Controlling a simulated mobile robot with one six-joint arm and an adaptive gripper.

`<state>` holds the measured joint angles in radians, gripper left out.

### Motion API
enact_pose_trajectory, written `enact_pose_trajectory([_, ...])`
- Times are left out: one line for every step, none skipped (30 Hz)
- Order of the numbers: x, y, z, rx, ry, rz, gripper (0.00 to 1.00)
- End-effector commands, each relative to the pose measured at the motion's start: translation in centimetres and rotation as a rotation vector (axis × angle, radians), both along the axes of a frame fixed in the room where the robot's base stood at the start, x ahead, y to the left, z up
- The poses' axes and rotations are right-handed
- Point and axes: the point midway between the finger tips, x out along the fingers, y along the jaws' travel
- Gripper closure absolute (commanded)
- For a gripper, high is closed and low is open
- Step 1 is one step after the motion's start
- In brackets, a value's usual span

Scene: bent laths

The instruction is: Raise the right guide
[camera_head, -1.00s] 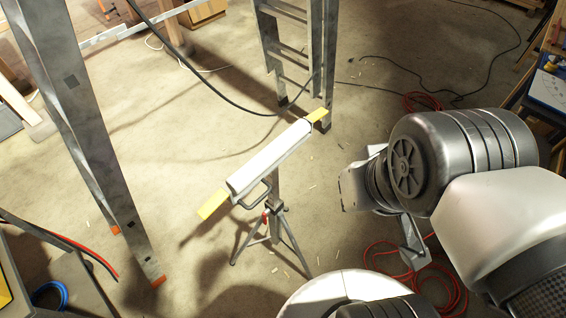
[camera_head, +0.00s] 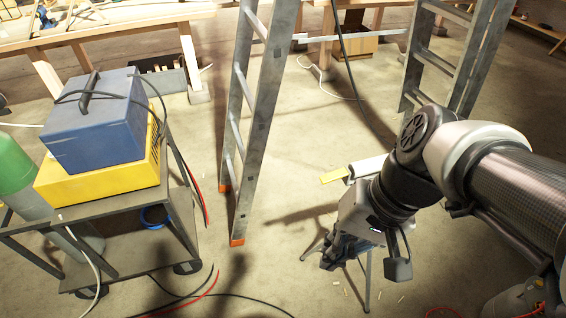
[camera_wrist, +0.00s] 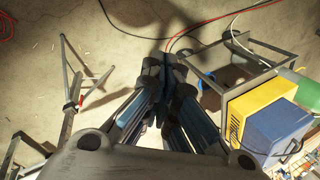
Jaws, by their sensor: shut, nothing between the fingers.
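A roller stand is the only guide-like thing in view, and I cannot tell whether it is the right guide. Its pale roller (camera_head: 366,166) and a yellow end piece (camera_head: 334,176) show beside my arm in the head view; the rest is mostly hidden behind the arm. Its thin tripod legs (camera_head: 367,280) show below. In the wrist view the tripod (camera_wrist: 68,88) stands at the left, apart from my fingers. My gripper (camera_head: 330,260) points down in front of the stand, shut and empty. Its closed fingertips also show in the wrist view (camera_wrist: 164,66).
A metal ladder (camera_head: 258,110) stands left of the stand, and another ladder (camera_head: 440,62) stands behind my arm. A cart (camera_head: 130,265) carries a yellow box (camera_head: 100,185) and a blue box (camera_head: 97,122) at left. Cables lie on the floor.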

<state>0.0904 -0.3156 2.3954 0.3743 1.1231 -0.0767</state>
Motion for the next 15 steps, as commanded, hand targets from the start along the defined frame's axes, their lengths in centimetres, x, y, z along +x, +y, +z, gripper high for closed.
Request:
enact_pose_trajectory([0.6,0.7,-0.2,0.052,0.060,-0.022,1.00])
enact_pose_trajectory([0.9,1.2,-0.3,0.085,0.090,-0.035,1.00])
enact_pose_trajectory([1.3,1.9,-0.4,0.130,0.131,-0.051,1.00])
enact_pose_trajectory([1.7,2.3,-0.4,0.164,0.160,-0.065,1.00])
enact_pose_trajectory([2.1,2.8,-0.5,0.199,0.189,-0.078,1.00])
enact_pose_trajectory([2.7,3.4,-0.5,0.245,0.225,-0.098,1.00])
enact_pose_trajectory([3.2,3.8,-0.6,0.280,0.252,-0.112,1.00])
enact_pose_trajectory([3.7,4.2,-0.6,0.316,0.279,-0.127,1.00])
enact_pose_trajectory([4.4,4.7,-0.7,0.364,0.312,-0.147,1.00])
enact_pose_trajectory([5.0,5.0,-0.8,0.400,0.336,-0.164,1.00])
enact_pose_trajectory([5.6,5.4,-0.8,0.437,0.361,-0.180,1.00])
enact_pose_trajectory([6.4,5.7,-0.9,0.485,0.390,-0.202,1.00])
enact_pose_trajectory([7.0,6.0,-1.0,0.522,0.413,-0.220,1.00])
enact_pose_trajectory([7.7,6.2,-1.1,0.559,0.432,-0.238,1.00])
enact_pose_trajectory([8.6,6.5,-1.3,0.609,0.460,-0.263,1.00])
